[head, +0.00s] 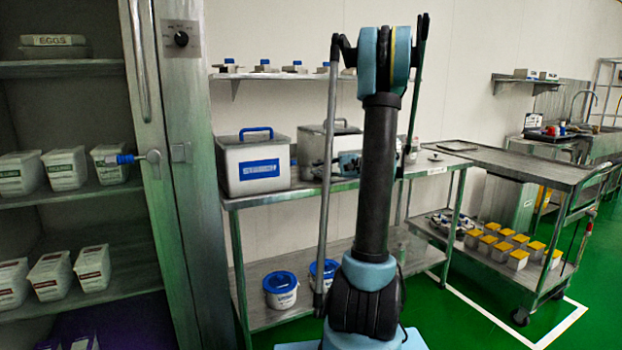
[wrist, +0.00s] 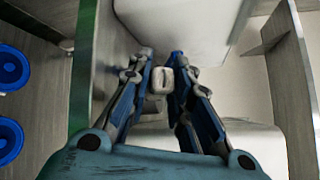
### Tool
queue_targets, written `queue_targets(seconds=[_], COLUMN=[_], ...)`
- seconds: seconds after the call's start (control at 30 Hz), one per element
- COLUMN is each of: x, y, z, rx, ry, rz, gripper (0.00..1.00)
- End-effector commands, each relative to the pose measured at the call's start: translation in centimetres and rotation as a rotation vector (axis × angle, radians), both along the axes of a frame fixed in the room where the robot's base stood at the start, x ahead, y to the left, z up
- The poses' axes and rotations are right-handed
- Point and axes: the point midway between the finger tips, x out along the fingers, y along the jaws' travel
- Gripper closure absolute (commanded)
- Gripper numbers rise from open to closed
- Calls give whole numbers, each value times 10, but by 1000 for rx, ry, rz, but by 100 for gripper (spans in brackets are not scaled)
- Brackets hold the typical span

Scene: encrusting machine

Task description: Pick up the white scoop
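My gripper (wrist: 162,60) shows in the wrist view with its two blue-and-grey fingers drawn close together at the tips. A small white block-like piece (wrist: 162,80) with a dark slot sits between the fingers and about fills the gap. It may be part of the white scoop; its other end is hidden. Whether the fingers press on it is unclear. In the head view my gripper (head: 347,163) is at the height of the steel table top, largely behind my arm. I cannot make out the scoop there.
A white box with a blue handle (head: 253,168) and a second pale container (head: 312,150) stand on the steel table (head: 275,193). Blue-lidded tubs (head: 281,291) are on the shelf below. The open cabinet (head: 180,110) is at left, a trolley (head: 540,168) at right.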

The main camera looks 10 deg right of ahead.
Motion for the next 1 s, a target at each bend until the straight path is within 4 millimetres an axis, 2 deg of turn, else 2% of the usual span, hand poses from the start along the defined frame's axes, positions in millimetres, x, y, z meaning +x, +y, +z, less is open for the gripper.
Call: queue_targets(seconds=[0.27, 0.47, 0.67, 1.0], x=[0, 0, 0, 0], y=[0, 0, 0, 0], z=[1, 14, 49, 132], rx=[0, 1, 1, 1], ry=[0, 0, 0, 0], rz=[0, 0, 0, 0], gripper=[100, 100, 100, 100])
